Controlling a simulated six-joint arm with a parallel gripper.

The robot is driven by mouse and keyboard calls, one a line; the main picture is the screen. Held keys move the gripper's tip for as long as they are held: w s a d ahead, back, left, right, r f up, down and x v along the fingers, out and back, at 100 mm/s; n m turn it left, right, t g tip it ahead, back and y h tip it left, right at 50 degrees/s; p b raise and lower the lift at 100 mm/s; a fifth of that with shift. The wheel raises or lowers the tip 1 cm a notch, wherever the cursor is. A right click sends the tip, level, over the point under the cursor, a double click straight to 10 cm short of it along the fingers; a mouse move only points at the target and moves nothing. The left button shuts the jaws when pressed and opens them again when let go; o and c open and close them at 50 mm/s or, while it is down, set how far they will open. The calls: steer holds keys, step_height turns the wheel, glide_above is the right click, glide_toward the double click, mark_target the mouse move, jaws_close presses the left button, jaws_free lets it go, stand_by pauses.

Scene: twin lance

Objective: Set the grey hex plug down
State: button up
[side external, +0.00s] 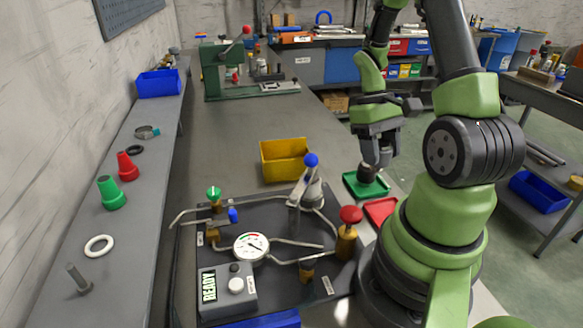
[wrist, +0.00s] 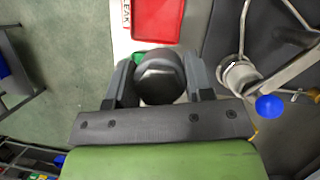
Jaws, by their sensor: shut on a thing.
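My gripper (side external: 378,158) is shut on the grey hex plug, a dark grey piece with a hexagonal top. In the wrist view the plug (wrist: 160,80) sits between the two fingers of my gripper (wrist: 161,84). In the side external view the plug (side external: 368,172) is at or just above the green tray (side external: 352,193); I cannot tell whether it touches the tray floor. In the wrist view only a small bit of the green tray (wrist: 138,58) shows past the plug.
A red tray (side external: 380,212) lies beside the green one. The pipe rig with a gauge (side external: 251,247), a blue-knobbed lever (side external: 311,160) and a red knob (side external: 350,214) stands close to the left. A yellow bin (side external: 284,160) is behind the rig. Bare bench lies beyond it.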

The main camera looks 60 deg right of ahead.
steer(key=w+d+m+t+y, duration=0.2)
steer(key=w+m+t, duration=0.1)
steer(key=w+m, duration=0.8)
steer(key=m+t+h, duration=0.1)
steer(key=m+t, duration=0.3)
steer(key=m, duration=0.7)
glide_above(287, 152)
steer(key=s+a, duration=0.3)
steer(key=a, duration=0.1)
steer(key=f, duration=0.9)
steer(key=shift+w, duration=0.25)
steer(key=shift+f, duration=0.15)
steer(key=o, duration=0.8)
